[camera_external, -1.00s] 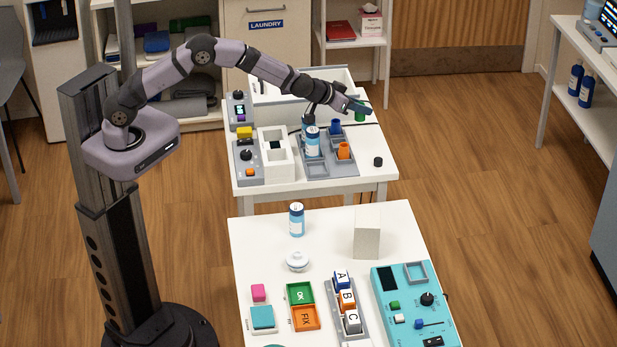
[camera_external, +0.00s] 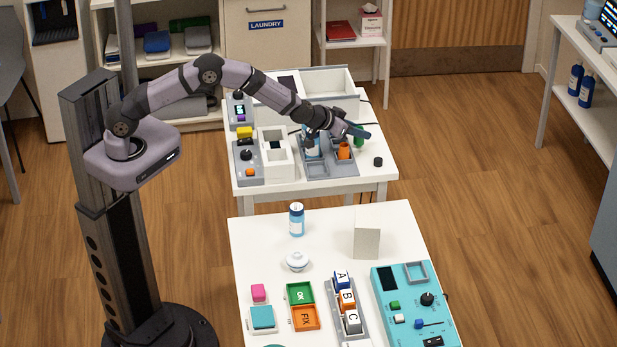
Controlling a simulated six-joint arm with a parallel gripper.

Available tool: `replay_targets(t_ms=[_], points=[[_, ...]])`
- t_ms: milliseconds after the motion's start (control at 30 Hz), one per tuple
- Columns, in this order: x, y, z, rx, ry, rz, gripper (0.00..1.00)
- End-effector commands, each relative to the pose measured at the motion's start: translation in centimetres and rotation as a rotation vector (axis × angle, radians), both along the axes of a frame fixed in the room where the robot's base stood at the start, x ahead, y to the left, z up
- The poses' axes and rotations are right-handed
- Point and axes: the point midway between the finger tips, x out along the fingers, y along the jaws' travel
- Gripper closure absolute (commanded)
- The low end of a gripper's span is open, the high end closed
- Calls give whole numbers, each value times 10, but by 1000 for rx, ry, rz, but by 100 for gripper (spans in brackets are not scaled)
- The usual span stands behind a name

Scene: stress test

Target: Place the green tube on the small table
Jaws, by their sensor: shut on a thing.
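My gripper (camera_external: 361,131) is over the right part of the back white table, shut on the green tube. The green tube (camera_external: 358,142) shows partly below and behind the jaws, beside the right edge of the grey tray (camera_external: 318,171). At this size I cannot tell whether its lower end touches the table. My wrist and gripper hide part of the tray.
An orange cup (camera_external: 344,150) stands in the tray close to the gripper. A black knob-like piece (camera_external: 378,161) is on the table to the right. A white bin (camera_external: 335,85) stands behind. The front table (camera_external: 400,232) holds a can (camera_external: 296,219) and several blocks.

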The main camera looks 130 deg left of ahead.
Motion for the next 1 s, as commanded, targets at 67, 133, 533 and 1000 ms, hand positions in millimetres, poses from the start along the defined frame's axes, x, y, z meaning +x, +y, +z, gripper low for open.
replay_targets(t_ms=[67,133,533,1000], points=[[0,0,-8,1,0,0,100],[0,0,-11,1,-1,1,100],[0,0,-14,1,-1,1,100],[0,0,-12,1,-2,0,58]])
